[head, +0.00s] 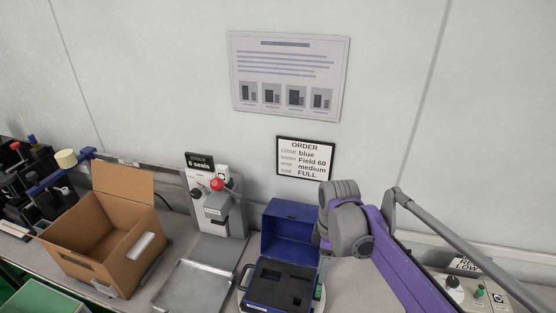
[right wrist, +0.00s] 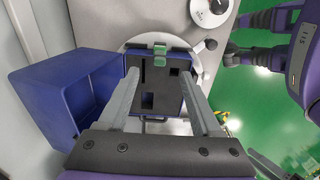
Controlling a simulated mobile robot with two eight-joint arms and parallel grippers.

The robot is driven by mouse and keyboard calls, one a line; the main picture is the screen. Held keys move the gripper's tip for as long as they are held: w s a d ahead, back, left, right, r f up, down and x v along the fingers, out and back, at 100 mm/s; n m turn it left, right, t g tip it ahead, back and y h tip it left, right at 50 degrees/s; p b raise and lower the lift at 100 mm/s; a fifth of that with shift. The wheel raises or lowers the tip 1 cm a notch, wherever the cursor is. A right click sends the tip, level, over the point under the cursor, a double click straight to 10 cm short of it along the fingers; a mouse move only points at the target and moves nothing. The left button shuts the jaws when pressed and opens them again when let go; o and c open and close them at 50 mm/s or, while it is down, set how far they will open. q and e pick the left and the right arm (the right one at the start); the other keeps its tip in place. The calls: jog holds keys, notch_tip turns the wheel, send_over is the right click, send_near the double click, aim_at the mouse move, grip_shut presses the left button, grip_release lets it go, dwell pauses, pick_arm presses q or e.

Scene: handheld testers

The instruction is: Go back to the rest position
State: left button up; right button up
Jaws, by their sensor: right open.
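My right arm comes in from the right in the head view, and its wrist is beside the open lid of the blue case (head: 290,232). In the right wrist view my right gripper (right wrist: 160,76) is open, with nothing between its two grey fingers. The fingers show over the case's dark foam insert (right wrist: 158,88); I cannot tell the height between them. The insert has several cutouts, and I see no tester in them. The blue lid (right wrist: 65,100) stands open at the left in that view. My left gripper is not in view.
An open cardboard box (head: 85,245) stands at the left, beside a metal tray (head: 195,285) and a grey press with a red knob (head: 217,184). A control panel (head: 490,293) is at the lower right. The order sign (head: 305,158) hangs on the wall.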

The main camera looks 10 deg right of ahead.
jog(key=s+a+f+m+t, duration=0.1)
jog(key=s+f+m+t, duration=0.1)
jog(key=s+m, duration=0.4)
jog(key=s+a+f+m+t, duration=0.1)
jog(key=s+f+m+t, duration=0.2)
jog(key=s+m, duration=0.3)
jog(key=shift+s+a+f+m, duration=0.3)
jog(key=shift+s+a+m, duration=0.1)
jog(key=shift+s, duration=1.95)
jog(key=shift+d, duration=0.1)
